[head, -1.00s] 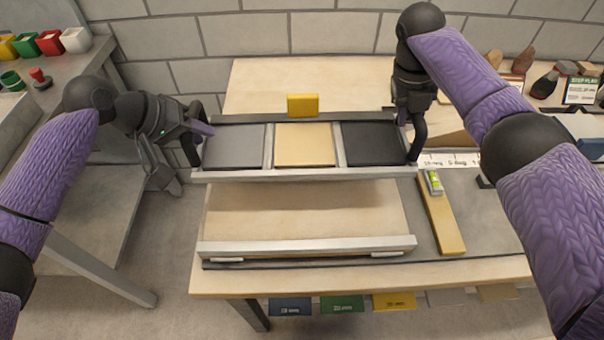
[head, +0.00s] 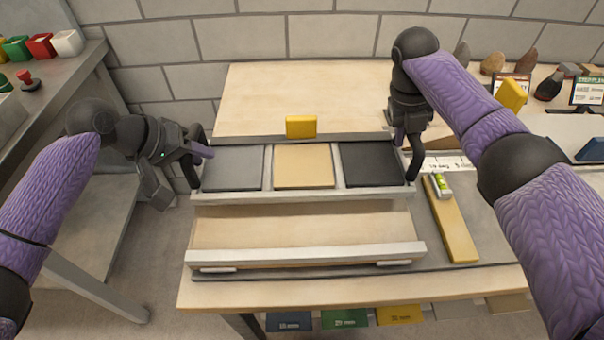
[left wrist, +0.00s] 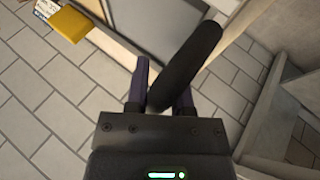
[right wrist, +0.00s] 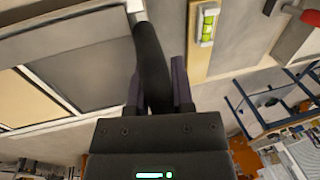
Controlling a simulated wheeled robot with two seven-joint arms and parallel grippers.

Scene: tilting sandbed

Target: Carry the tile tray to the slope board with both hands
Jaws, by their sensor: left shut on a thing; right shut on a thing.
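The tile tray (head: 300,196) is a pale frame holding a grey tile (head: 233,167), a tan tile (head: 304,165) and a black tile (head: 371,163). It hangs level above the slope board (head: 300,229), a wooden panel with a pale front ledge. My left gripper (head: 201,156) is shut on the tray's dark left handle, which also shows in the left wrist view (left wrist: 188,65). My right gripper (head: 406,140) is shut on the dark right handle, seen in the right wrist view (right wrist: 152,62). The tray hides the board's back part.
A wooden strip with a level (head: 442,186) lies right of the board. A yellow block (head: 301,127) shows behind the tray. A side bench (head: 60,70) with coloured cups stands at left. Stones and a card (head: 587,91) are at the right back. The table's back left is clear.

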